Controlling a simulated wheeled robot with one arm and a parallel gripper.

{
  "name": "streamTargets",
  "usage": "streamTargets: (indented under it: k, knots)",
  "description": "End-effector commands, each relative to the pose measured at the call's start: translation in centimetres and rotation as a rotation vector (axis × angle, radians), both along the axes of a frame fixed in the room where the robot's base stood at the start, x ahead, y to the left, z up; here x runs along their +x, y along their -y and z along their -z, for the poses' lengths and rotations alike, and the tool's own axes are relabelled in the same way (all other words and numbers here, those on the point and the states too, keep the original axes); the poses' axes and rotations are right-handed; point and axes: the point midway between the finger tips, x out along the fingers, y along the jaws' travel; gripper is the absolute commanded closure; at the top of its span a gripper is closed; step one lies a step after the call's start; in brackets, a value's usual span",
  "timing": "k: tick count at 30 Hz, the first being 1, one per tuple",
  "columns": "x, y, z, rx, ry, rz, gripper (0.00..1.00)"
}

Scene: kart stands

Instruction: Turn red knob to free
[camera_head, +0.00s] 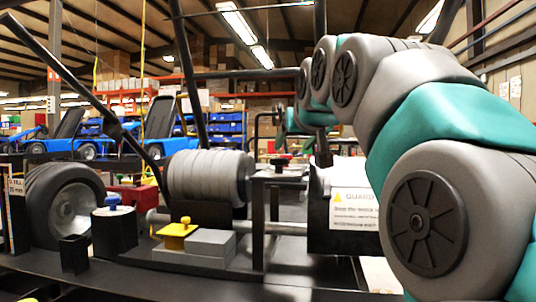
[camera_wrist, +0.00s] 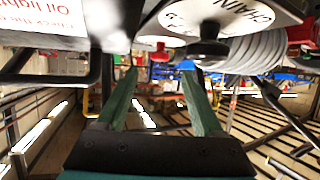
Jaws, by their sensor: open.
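In the wrist view my gripper (camera_wrist: 161,72) is open, its two green fingers apart with nothing held between them. A small red piece (camera_wrist: 160,52) shows beyond and between the fingertips. I cannot tell which of these is the task's red knob. In the head view a small red piece (camera_head: 281,161) sits on the black frame near the centre, below the far end of my arm. My fingers are not clear there. No "free" marking is readable.
A round plate marked CHAIN (camera_wrist: 225,14) with a black knob (camera_wrist: 208,46) hangs close above the right finger. In the head view, a grey ribbed roller (camera_head: 208,175), a yellow block (camera_head: 176,232), a blue knob (camera_head: 113,200) and a white GUARD label (camera_head: 354,208) crowd the stand.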

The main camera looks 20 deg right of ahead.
Motion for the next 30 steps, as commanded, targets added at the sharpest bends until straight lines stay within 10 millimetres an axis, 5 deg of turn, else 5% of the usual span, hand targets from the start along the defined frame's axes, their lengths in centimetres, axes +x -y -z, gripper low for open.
streamTargets:
  k: [12, 21, 30]
  knots:
    - [5.3, 1.3, 2.3, 0.002, -0.005, 0.001, 0.31]
    - [5.7, 1.5, 2.5, 0.002, -0.003, 0.003, 0.31]
    - [5.7, 1.4, 2.5, 0.002, -0.003, 0.003, 0.64]
